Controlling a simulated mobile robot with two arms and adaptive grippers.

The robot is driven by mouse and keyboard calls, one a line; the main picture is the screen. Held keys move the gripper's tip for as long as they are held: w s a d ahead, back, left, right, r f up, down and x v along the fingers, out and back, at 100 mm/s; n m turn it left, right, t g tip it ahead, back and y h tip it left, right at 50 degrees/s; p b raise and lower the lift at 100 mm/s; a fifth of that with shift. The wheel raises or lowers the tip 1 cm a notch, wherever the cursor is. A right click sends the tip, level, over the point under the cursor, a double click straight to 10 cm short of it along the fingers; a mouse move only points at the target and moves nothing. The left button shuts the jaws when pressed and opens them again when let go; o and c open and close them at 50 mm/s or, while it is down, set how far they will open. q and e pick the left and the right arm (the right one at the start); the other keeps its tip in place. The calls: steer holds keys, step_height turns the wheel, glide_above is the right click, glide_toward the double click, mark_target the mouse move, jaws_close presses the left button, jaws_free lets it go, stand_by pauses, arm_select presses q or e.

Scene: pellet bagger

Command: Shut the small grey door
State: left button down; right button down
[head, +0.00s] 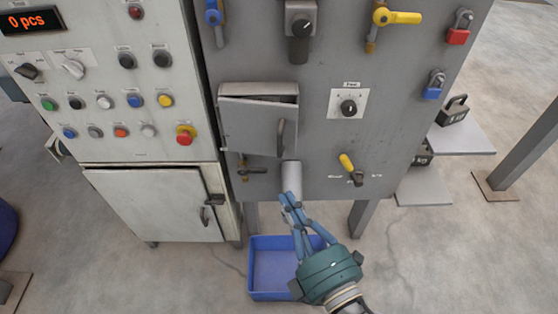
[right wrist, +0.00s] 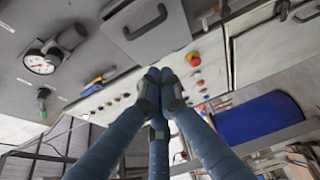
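The small grey door (head: 250,126) is on the grey machine front in the head view. It stands slightly ajar, with a dark gap along its top and a handle (head: 281,137) near its right edge. A grey door with a handle (right wrist: 150,42) also shows at the top of the right wrist view; it looks like the same door. My right gripper (head: 288,199) is below the door and a little to its right, apart from it. Its fingers are drawn together at the tips (right wrist: 157,78), with nothing seen between them. My left gripper is not in view.
A pale spout (head: 291,180) hangs just above my right fingertips. A blue bin (head: 268,284) stands on the floor below. A yellow-handled valve (head: 348,165) is right of the door. A control panel with several buttons (head: 120,100) and a lower cabinet door (head: 150,205) are left.

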mark_target(287, 151)
steer(key=w+a+p, duration=0.2)
steer(key=w+p, duration=0.1)
steer(key=w, duration=0.9)
steer(key=shift+p, duration=0.4)
steer(key=shift+f, duration=0.1)
steer(key=w+d, duration=0.2)
steer(key=w, duration=0.1)
steer(key=shift+w, duration=0.1)
